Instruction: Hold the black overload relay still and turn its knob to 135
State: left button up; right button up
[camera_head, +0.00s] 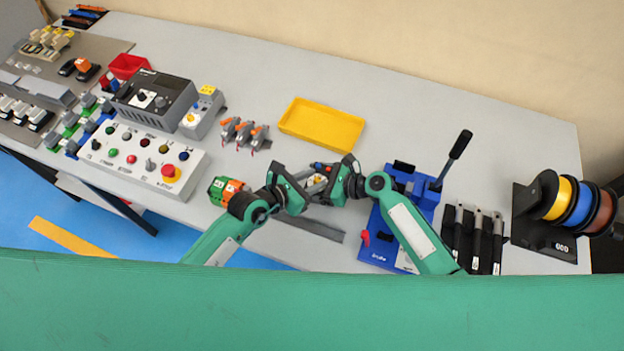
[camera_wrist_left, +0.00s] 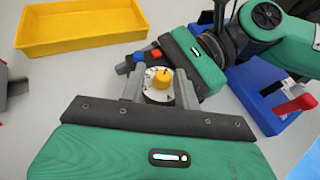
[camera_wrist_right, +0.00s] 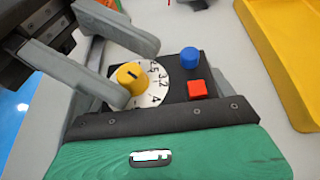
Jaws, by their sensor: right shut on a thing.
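The black overload relay (camera_wrist_right: 178,88) has a white numbered dial (camera_wrist_right: 158,83), a yellow knob (camera_wrist_right: 131,76), a blue button (camera_wrist_right: 189,57) and a red button (camera_wrist_right: 196,89). My right gripper (camera_head: 326,176) is shut on the relay's body. My left gripper (camera_head: 311,184) is open, and its grey fingers stand on either side of the yellow knob, which also shows in the left wrist view (camera_wrist_left: 162,77). Gaps show between the fingers and the knob there. The dial shows numbers such as 2.5, 3.2 and 4; the exact setting cannot be read.
A yellow tray (camera_head: 321,124) lies behind the grippers. A blue bender (camera_head: 408,188) with a black lever is close to my right arm. A green and orange block (camera_head: 222,190) is beside my left arm. A grey control box (camera_head: 160,150) stands at the left.

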pick_arm(q)
jog(key=shift+s+d, duration=0.25)
pick_arm(e)
jog(key=shift+w, duration=0.1)
pick_arm(q)
jog(key=shift+s, duration=0.1)
jog(key=shift+s+a+r, duration=0.15)
jog(key=shift+s+a, duration=0.05)
jog(key=shift+a, duration=0.05)
jog(key=v, duration=0.7)
jog(key=shift+w+a, duration=0.15)
jog(key=shift+a, duration=0.15)
pick_arm(e)
jog(key=o, duration=1)
jog(key=shift+d, duration=0.1)
